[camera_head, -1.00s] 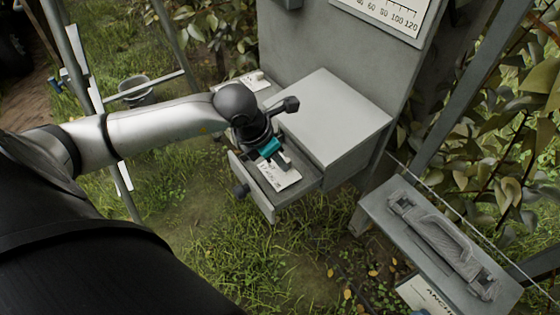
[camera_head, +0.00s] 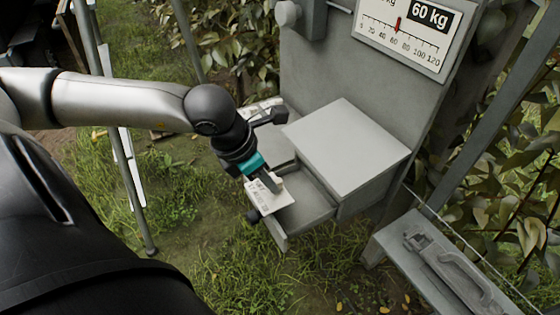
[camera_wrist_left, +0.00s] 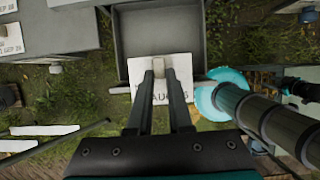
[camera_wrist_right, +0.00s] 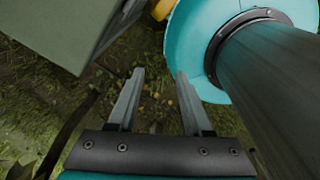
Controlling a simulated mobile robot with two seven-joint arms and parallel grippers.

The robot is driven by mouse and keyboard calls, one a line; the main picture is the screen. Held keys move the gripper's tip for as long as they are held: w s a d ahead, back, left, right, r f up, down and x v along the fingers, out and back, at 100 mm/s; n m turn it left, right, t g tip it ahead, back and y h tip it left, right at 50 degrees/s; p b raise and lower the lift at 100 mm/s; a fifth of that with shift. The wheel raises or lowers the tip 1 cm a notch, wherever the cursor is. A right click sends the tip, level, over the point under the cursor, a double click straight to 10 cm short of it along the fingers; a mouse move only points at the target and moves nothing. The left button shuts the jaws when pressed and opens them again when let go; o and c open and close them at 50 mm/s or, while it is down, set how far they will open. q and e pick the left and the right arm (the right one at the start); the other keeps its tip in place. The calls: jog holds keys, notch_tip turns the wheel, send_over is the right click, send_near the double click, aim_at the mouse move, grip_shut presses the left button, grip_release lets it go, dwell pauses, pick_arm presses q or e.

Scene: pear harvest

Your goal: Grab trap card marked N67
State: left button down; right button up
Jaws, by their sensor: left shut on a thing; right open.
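My left gripper (camera_head: 272,185) is shut on a white card (camera_head: 265,198) with dark print, at the front of an open grey drawer (camera_head: 308,208). The card is tilted in the head view, and its print is too small to read surely. In the left wrist view the card (camera_wrist_left: 137,70) shows around the fingertips, with a small tan block (camera_wrist_left: 181,68) on it by the fingers; the fingers hide part of the lettering. The drawer (camera_wrist_left: 155,30) looks empty there. My right gripper (camera_wrist_right: 155,78) is open and empty, above grass in the right wrist view.
A grey box (camera_head: 345,145) sits over the drawer, in front of a panel with a 60 kg scale dial (camera_head: 405,35). Other white cards (camera_wrist_left: 10,38) lie on a grey surface to the left. A grey bench (camera_head: 430,265) with a handled tool stands at lower right.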

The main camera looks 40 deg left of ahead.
aim_at(263, 195)
pick_arm(q)
jog(key=shift+s+a+r+p, duration=0.15)
jog(key=shift+s+a+p, duration=0.15)
jog(key=shift+s+p, duration=0.35)
jog(key=shift+s+a+r+p, duration=0.1)
jog(key=shift+s+a+p, duration=0.25)
jog(key=shift+s, duration=0.45)
jog(key=s+a, duration=0.3)
jog(key=s, duration=0.6)
jog(key=shift+s+a+f+p, duration=0.15)
jog(key=shift+s+a+p, duration=0.1)
jog(key=shift+a+p, duration=0.15)
